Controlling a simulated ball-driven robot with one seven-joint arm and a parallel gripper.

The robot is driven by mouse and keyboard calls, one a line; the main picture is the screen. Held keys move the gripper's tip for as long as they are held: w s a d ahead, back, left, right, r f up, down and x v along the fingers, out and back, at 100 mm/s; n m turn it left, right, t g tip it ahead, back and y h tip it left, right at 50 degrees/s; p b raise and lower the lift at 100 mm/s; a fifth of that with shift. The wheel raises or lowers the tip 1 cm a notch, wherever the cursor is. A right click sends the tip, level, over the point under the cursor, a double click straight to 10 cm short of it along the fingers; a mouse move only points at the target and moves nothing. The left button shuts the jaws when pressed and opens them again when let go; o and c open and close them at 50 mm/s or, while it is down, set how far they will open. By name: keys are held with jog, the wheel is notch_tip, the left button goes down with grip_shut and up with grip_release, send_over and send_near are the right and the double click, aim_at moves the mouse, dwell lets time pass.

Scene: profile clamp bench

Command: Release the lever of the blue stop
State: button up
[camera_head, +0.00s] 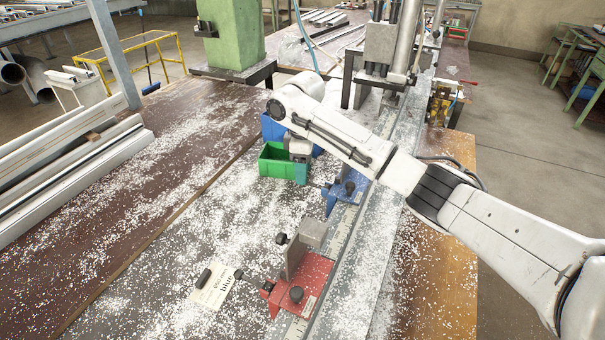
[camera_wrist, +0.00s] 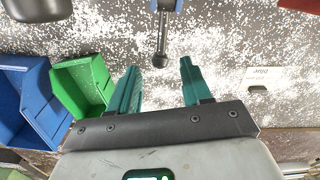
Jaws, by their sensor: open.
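The blue stop (camera_head: 345,192) sits on the steel rail of the bench, partly covered by my arm in the head view. In the wrist view its lever (camera_wrist: 161,35) comes down from the top edge and ends in a dark round knob (camera_wrist: 159,61). My gripper (camera_wrist: 160,66) has two teal fingers, open with nothing held. The knob appears in the gap between the fingertips, with clear space on both sides; its depth relative to them is hard to tell. In the head view my gripper (camera_head: 302,176) is just left of the blue stop.
A red stop (camera_head: 300,283) with its own lever stands nearer on the rail. A green bin (camera_head: 276,163) and a blue bin (camera_head: 272,128) stand close behind my gripper. A small card (camera_head: 214,287) lies on the bench. White chips cover the bench top.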

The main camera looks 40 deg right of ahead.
jog(key=shift+f, duration=1.3)
jog(key=shift+c, duration=0.2)
grip_shut()
